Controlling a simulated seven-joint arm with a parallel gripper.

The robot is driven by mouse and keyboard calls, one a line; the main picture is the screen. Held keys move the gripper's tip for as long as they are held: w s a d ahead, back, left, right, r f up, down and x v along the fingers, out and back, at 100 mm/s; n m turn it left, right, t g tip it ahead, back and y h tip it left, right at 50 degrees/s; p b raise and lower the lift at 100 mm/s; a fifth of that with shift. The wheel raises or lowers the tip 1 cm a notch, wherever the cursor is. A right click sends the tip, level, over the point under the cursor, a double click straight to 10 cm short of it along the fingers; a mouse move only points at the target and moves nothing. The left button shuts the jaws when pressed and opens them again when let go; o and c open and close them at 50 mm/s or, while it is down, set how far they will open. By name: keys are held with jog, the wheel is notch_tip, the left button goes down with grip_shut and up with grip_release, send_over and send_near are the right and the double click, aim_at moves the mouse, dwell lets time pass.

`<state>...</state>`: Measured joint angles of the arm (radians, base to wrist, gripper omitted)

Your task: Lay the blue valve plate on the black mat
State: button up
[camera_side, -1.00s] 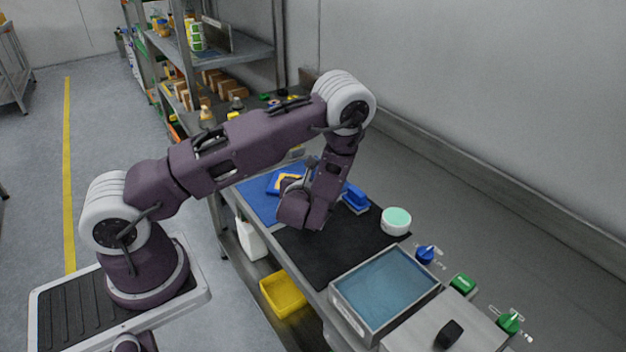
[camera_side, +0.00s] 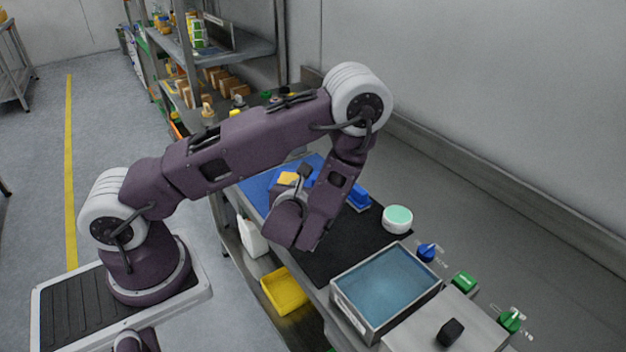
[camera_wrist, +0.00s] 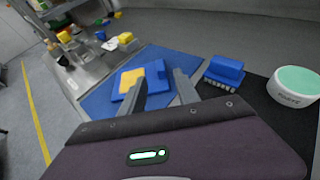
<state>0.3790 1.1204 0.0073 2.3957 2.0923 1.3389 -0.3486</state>
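A blue plate-like piece (camera_wrist: 156,70) with a yellow patch (camera_wrist: 131,79) lies on the blue mat (camera_wrist: 188,62); I take it for the valve plate. In the side view my wrist partly hides it, and the yellow patch (camera_side: 287,178) shows. In the wrist view my gripper (camera_wrist: 160,78) is open, its two grey fingers apart. The left finger overlaps the piece in the picture; I cannot tell whether they touch. The black mat (camera_side: 340,255) lies nearer the side camera than the blue mat and is bare in its visible middle.
A blue brush (camera_wrist: 224,70) lies right of my gripper. A white round tub with a green lid (camera_side: 397,219) stands by the black mat. A metal tray of bluish liquid (camera_side: 385,285) stands at its near end. A yellow bin (camera_side: 284,291) sits below.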

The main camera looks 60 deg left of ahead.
jog(key=v, duration=0.2)
jog(key=shift+s+d+r, duration=0.15)
jog(key=shift+s+d, duration=0.1)
jog(key=s+a+r+n+g+y, duration=0.1)
jog(key=s+a+r+n+g, duration=0.2)
jog(key=s+r+n+g, duration=0.35)
jog(key=s+a+r+n+g+y, duration=0.1)
jog(key=s+a+r+n+g, duration=0.15)
jog(key=s+r+n, duration=0.6)
jog(key=s+d+r+n+h, duration=0.1)
jog(key=s+d+n+h, duration=0.2)
jog(key=d, duration=0.3)
jog(key=s+d+n+t+h, duration=0.1)
jog(key=s+d+n+h, duration=0.2)
jog(key=d+n+h, duration=0.2)
jog(key=shift+d+r+n, duration=0.35)
jog(key=shift+n, duration=0.45)
jog(key=shift+o, duration=0.4)
jog(key=w+d+r+n+t+h, duration=0.1)
jog(key=d+r+n+t+h, duration=0.1)
jog(key=d+r+t+h, duration=0.1)
jog(key=d+r+t, duration=0.1)
jog(key=d+r, duration=0.1)
jog(key=d, duration=0.1)
jog(key=shift+d+r, duration=0.15)
jog(key=shift+d, duration=0.1)
jog(key=shift+w, duration=0.15)
jog(key=shift+w, duration=0.1)
